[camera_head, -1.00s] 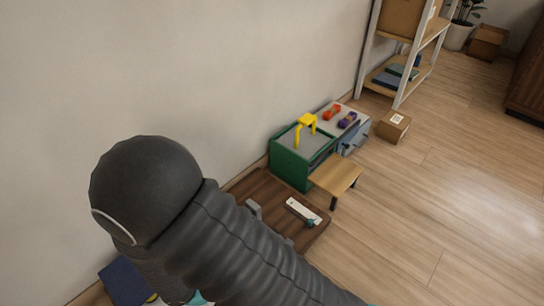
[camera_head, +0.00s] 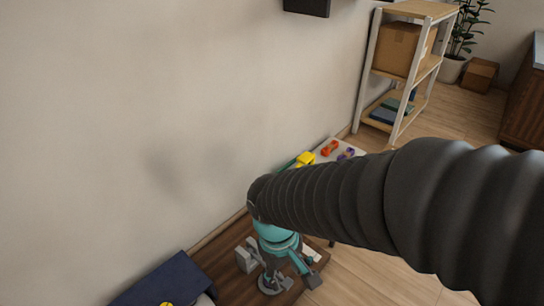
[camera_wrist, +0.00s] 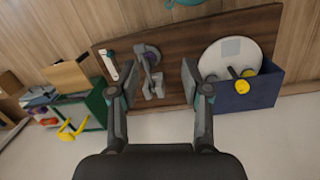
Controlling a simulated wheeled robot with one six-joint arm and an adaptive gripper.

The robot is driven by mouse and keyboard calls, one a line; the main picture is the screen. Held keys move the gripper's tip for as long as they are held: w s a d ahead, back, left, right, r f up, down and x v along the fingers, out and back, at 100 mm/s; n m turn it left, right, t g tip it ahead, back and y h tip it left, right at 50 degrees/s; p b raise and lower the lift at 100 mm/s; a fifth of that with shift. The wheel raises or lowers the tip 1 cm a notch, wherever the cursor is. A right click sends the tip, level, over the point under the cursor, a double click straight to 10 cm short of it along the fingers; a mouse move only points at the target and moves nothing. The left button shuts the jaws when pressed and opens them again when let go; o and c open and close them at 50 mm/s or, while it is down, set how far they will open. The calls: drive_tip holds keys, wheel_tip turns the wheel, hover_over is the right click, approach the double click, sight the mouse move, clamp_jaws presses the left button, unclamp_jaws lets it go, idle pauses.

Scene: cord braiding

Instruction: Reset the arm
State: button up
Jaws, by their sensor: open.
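My gripper (camera_wrist: 160,85) is open in the wrist view, with its two dark fingers spread and nothing between them. Beyond the fingers lies a brown wooden board (camera_wrist: 170,45), with a grey clamp-like fixture (camera_wrist: 151,78) in line with the gap. A white strip-like tool (camera_wrist: 111,66) lies left of the fixture. In the head view my dark ribbed arm crosses from the right and hides much of the scene. The grey fixture (camera_head: 245,256) shows left of teal arm parts. Whether the fingers touch anything there cannot be told.
A dark blue bin (camera_wrist: 258,95) with a white round disc (camera_wrist: 222,55) stands at the board's right end in the wrist view. A green box (camera_wrist: 95,110) with a yellow handle (camera_wrist: 72,131) stands left.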

drive_tip(key=d+r+m+t+p, duration=0.2)
drive_tip(key=d+r, duration=0.4)
drive_tip(key=r, duration=0.3)
drive_tip(key=d+r+m+t+y+p, duration=0.1)
drive_tip(key=d+r+m+t+p, duration=0.1)
drive_tip(key=d+r+m+t, duration=0.2)
drive_tip(key=d+r+m, duration=0.1)
drive_tip(key=d+r, duration=0.2)
drive_tip(key=r, duration=0.2)
drive_tip(key=shift+s+r, duration=0.15)
drive_tip(key=shift+s, duration=0.1)
